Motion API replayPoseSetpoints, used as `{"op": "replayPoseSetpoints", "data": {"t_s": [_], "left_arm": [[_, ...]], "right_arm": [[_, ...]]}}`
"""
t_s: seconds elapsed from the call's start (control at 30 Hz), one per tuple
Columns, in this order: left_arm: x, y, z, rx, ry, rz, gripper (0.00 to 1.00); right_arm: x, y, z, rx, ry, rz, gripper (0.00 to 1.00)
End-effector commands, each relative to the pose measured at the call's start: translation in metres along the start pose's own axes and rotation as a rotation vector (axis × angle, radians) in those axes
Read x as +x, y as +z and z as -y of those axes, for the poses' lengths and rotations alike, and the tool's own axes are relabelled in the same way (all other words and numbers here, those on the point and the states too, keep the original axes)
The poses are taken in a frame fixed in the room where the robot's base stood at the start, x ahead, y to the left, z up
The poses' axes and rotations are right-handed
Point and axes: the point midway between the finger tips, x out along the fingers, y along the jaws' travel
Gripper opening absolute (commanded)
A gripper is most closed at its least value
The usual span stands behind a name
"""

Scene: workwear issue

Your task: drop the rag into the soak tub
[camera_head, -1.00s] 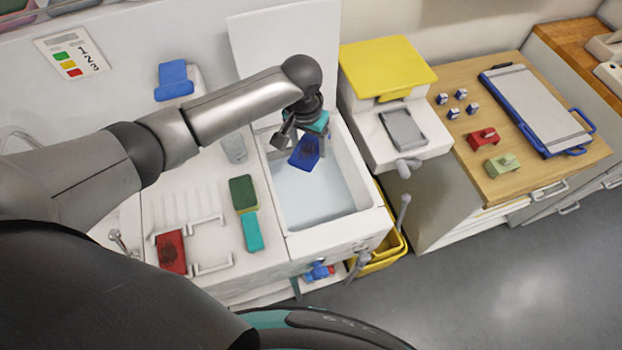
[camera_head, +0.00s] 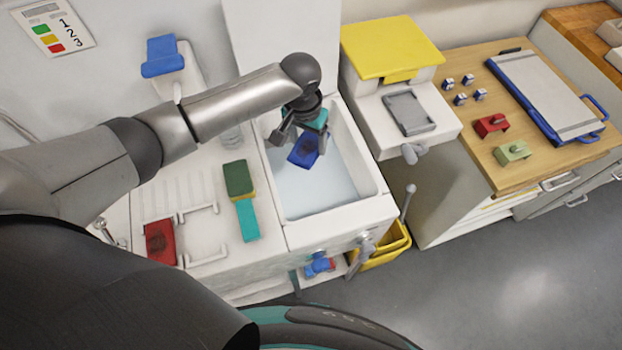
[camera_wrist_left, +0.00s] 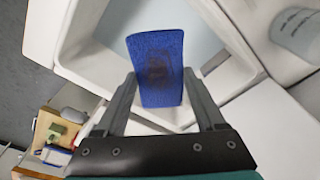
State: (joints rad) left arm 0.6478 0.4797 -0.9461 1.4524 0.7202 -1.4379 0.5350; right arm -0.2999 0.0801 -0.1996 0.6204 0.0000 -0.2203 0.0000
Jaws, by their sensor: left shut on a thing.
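A blue rag (camera_head: 303,151) with a dark stain is held in my left gripper (camera_head: 298,130), above the white soak tub (camera_head: 352,214). The tub holds pale bluish water. In the left wrist view the rag (camera_wrist_left: 158,45) sits between the two fingers of my left gripper (camera_wrist_left: 160,88), with the tub rim (camera_wrist_left: 72,45) around and below it. The gripper is shut on the rag. In the head view the gripper partly hides the rag's upper end. My right gripper is not in view.
A white unit with a yellow lid (camera_head: 391,45) stands right of the tub. A yellow bin (camera_head: 383,250) is below.

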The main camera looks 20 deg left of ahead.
Motion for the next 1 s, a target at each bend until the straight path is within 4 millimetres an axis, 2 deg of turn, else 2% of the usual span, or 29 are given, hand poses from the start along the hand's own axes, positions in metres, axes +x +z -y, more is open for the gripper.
{"op": "replayPoseSetpoints", "data": {"t_s": [0.33, 0.37, 0.6, 0.87, 1.0], "left_arm": [[0.003, 0.000, 0.000, 0.000, 0.000, -0.001, 0.16], [0.003, 0.000, 0.000, 0.000, 0.000, -0.001, 0.72], [0.003, 0.000, 0.000, 0.000, 0.000, -0.001, 0.99], [0.003, 0.000, 0.000, 0.000, 0.000, -0.001, 1.00], [-0.007, -0.001, 0.000, 0.001, 0.001, -0.003, 1.00]], "right_arm": [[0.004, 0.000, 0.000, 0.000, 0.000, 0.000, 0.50], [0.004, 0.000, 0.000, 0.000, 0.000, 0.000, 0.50], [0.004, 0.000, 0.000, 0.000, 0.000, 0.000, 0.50], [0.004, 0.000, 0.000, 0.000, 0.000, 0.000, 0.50], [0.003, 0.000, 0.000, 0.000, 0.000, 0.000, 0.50]]}}
